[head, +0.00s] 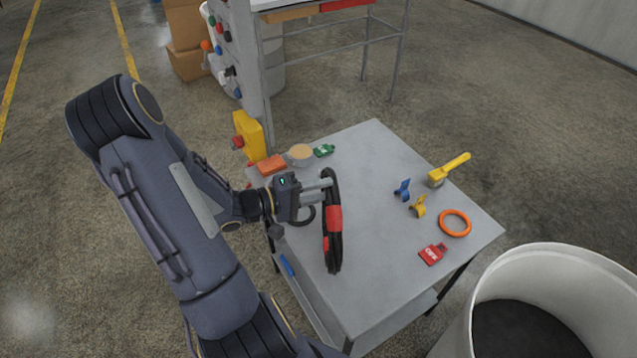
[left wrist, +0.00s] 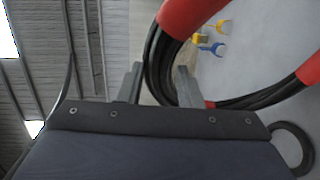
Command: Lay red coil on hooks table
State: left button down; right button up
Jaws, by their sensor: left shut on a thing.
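A coil of black hose with red bands (head: 334,218) hangs upright from my left gripper (head: 326,184) above the grey table (head: 385,255). The gripper is shut on the top of the coil, and the coil is seen nearly edge-on in the head view. In the left wrist view the black coil (left wrist: 160,65) passes between the two fingers (left wrist: 158,88), with red bands on both sides. I cannot tell whether the coil's lower end touches the table. My right gripper is not in view.
On the table are an orange ring (head: 455,223), a red tag (head: 433,254), a yellow-handled tool (head: 448,170), blue and yellow clips (head: 402,190), a tan bowl (head: 301,154) and an orange block (head: 271,165). A white bin (head: 560,262) stands at right, and a panel post (head: 250,60) behind.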

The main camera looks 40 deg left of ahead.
pick_arm(q)
jog(key=shift+w+d+f+g+y, duration=0.15)
jog(key=shift+w+d+g+y, duration=0.25)
jog(key=shift+w+d, duration=0.6)
jog(key=w+d+f+m+g+y+b, duration=0.2)
jog(key=w+d+f+g+y+b, duration=0.3)
jog(key=w+d, duration=0.55)
jog(key=w+d+f+g+y+b, duration=0.1)
jog(key=d+f+g+b, duration=0.1)
jog(key=f+b, duration=0.1)
jog(key=w+d+f+g+y+b, duration=0.2)
jog(key=f+b, duration=0.1)
jog(key=f, duration=0.3)
jog(key=w+d+f+m+g+y+b, duration=0.1)
jog(key=w+d+f+g+b, duration=0.1)
jog(key=f+b, duration=0.1)
jog(key=shift+w+d+f+y, duration=0.1)
jog(key=shift+d+f+y, duration=0.15)
jog(key=shift+f, duration=0.4)
jog(key=shift+w+d+f+g+y+b, duration=0.1)
jog(key=shift+w+f+g+y+b, duration=0.15)
jog(key=shift+f, duration=0.35)
jog(key=shift+w+d+f+g+y+b, duration=0.1)
jog(key=shift+f+g+y, duration=0.2)
jog(key=shift+f, duration=0.3)
